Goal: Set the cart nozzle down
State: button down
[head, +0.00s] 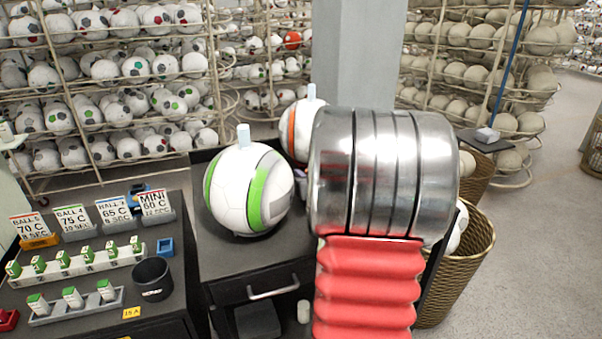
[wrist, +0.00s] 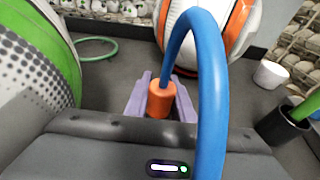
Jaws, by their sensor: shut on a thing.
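The cart nozzle (wrist: 161,101) is an orange cylinder in the wrist view, with a thick blue hose (wrist: 212,90) arching up and over to the right. My gripper (wrist: 160,98) has pale purple fingers on both sides of the nozzle and is shut on it. The nozzle's lower end is hidden, so I cannot tell whether it touches the dark surface (wrist: 110,85). In the head view my own arm hides the gripper and nozzle.
A white and green ball (head: 247,190) sits on the dark cart (head: 225,264); an orange-striped ball (head: 299,128) is behind it. In the wrist view a white cup (wrist: 272,74) and a dark holder (wrist: 283,128) stand at right, and a green ring (wrist: 97,58) lies behind.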

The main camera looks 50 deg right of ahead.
jog(key=shift+f, duration=0.2)
jog(key=shift+w, duration=0.1)
jog(key=shift+w+d, duration=0.25)
jog(key=shift+w, duration=0.1)
jog(key=shift+x, duration=1.55)
jog(key=shift+f, duration=0.1)
jog(key=shift+f, duration=0.1)
jog(key=c, duration=1.5)
grip_release()
